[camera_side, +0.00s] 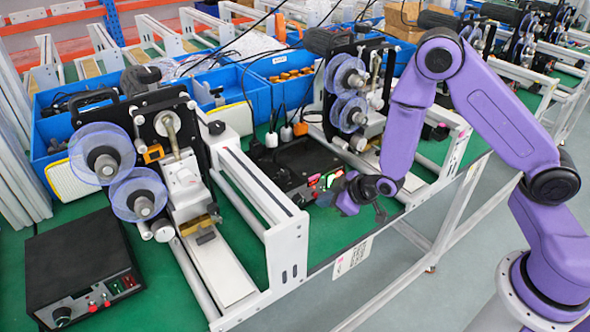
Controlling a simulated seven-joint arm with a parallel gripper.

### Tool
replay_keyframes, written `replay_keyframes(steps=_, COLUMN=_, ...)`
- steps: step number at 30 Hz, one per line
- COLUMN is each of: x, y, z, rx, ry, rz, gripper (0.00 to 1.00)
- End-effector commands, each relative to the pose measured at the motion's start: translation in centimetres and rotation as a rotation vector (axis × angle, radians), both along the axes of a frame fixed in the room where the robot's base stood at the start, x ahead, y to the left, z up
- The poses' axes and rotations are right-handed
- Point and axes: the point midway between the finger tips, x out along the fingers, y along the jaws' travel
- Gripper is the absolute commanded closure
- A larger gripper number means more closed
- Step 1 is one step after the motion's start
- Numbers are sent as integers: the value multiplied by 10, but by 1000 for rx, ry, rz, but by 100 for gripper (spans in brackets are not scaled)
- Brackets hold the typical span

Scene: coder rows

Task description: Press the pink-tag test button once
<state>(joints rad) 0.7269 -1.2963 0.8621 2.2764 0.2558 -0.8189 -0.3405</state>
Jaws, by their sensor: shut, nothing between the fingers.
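A black control box (290,165) stands on the green bench in the middle, behind the white frame post. Small pink, red and green spots show at its right front end, next to my gripper. A pink patch (312,178) there may be the pink tag; it is too small to be sure. The test button itself cannot be made out. My gripper (343,203) is shut and empty. It is at the right front end of this box, partly covering its front; I cannot tell whether it touches anything.
Another black control box (85,265) with red and green switches is at the front left. A coder machine with blue reels (101,153) stands behind it. A second coder (347,75) is behind the middle box. White rails and a post (287,250) stand left of my gripper. Blue bins (225,88) line the back.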

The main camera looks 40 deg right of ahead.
Motion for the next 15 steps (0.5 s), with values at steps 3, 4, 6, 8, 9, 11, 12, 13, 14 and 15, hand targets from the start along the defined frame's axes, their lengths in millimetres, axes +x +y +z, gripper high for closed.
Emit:
replay_keyframes(steps=3, x=5, y=0, z=0, rx=1, ry=-2, rz=-1, gripper=100)
replay_keyframes(steps=4, x=6, y=0, z=0, rx=1, ry=-2, rz=0, gripper=100)
replay_keyframes(steps=6, x=8, y=0, z=0, rx=1, ry=-2, rz=0, gripper=100)
replay_keyframes(steps=8, x=8, y=0, z=0, rx=1, ry=-2, rz=-1, gripper=100)
replay_keyframes(steps=9, x=9, y=0, z=0, rx=2, ry=-3, rz=-1, gripper=100)
replay_keyframes(steps=11, x=9, y=0, z=1, rx=1, ry=-3, rz=-1, gripper=100)
replay_keyframes(steps=12, x=9, y=0, z=1, rx=2, ry=-4, rz=-1, gripper=100)
replay_keyframes(steps=13, x=9, y=0, z=1, rx=2, ry=-4, rz=-1, gripper=100)
replay_keyframes(steps=14, x=9, y=0, z=1, rx=2, ry=-5, rz=-2, gripper=100)
replay_keyframes(steps=15, x=9, y=0, z=1, rx=2, ry=-5, rz=-2, gripper=100)
